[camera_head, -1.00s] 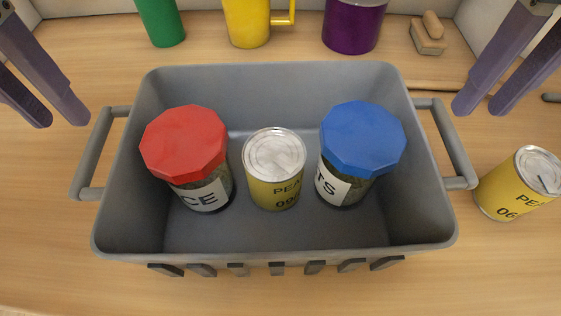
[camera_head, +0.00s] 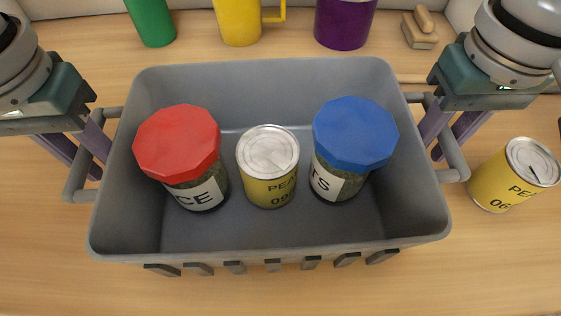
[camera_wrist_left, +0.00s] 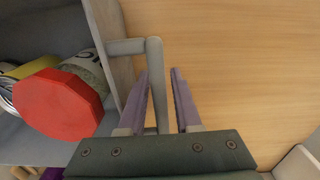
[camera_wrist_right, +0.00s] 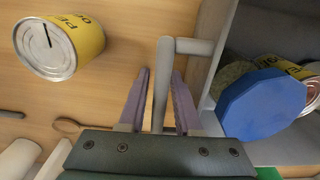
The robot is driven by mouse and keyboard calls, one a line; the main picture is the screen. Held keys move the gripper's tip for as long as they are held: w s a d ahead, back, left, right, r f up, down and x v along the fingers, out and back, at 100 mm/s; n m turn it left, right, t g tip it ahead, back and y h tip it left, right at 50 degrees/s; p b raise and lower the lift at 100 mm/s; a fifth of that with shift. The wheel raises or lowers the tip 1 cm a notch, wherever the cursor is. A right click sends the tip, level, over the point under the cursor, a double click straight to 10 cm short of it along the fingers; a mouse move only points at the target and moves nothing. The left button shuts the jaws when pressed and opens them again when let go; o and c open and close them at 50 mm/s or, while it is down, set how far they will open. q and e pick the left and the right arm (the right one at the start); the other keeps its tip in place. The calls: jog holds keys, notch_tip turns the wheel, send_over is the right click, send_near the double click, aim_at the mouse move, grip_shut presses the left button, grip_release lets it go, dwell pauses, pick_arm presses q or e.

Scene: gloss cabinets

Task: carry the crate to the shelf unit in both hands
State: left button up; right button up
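The grey crate (camera_head: 270,240) stands on the wooden surface, with a bar handle on each side. Inside it are a red-lidded jar (camera_head: 178,143), a can of peas (camera_head: 268,165) and a blue-lidded jar (camera_head: 355,135). My left gripper (camera_head: 97,162) is at the left handle (camera_head: 82,175); in the left wrist view (camera_wrist_left: 160,85) its fingers are open on either side of the bar. My right gripper (camera_head: 438,148) is at the right handle (camera_head: 452,150); in the right wrist view (camera_wrist_right: 160,85) its open fingers straddle the bar, with gaps visible.
Another yellow can (camera_head: 512,175) stands just right of the crate. Behind the crate are a green cup (camera_head: 152,22), a yellow mug (camera_head: 238,22), a purple pot (camera_head: 344,22) and a wooden block-like item (camera_head: 420,30). The surface in front is clear.

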pick_arm(q)
jog(key=shift+f, duration=0.1)
jog(key=shift+c, duration=0.4)
pick_arm(e)
jog(key=shift+f, duration=0.1)
jog(key=shift+c, duration=0.4)
pick_arm(q)
grip_shut()
pick_arm(e)
grip_shut()
